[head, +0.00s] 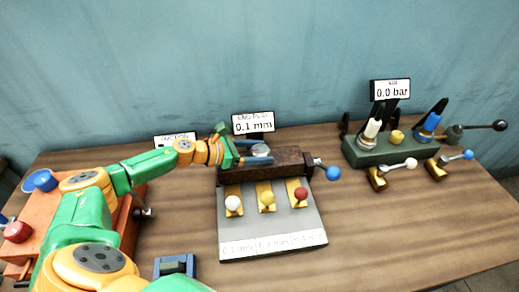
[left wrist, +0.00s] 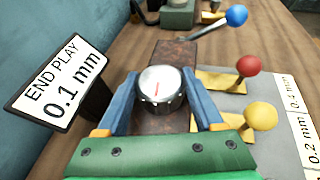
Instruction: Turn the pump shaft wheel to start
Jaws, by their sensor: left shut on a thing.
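My left gripper (left wrist: 160,95) is shut on this knob, with one blue finger on each side. In the head view the knob (head: 261,150) shows on top of the block (head: 290,160), and my left gripper (head: 256,154) reaches it from the left. A lever with a blue ball (head: 333,173) sticks out at the block's right end. My right gripper is not in view.
An END PLAY sign (head: 253,123) reading 0.1 mm stands behind the block. A grey plate (head: 280,222) with white, yellow and red ball handles lies in front. A green valve unit (head: 375,152) with a 0.0 bar sign (head: 390,91) stands right. The table's front right is clear.

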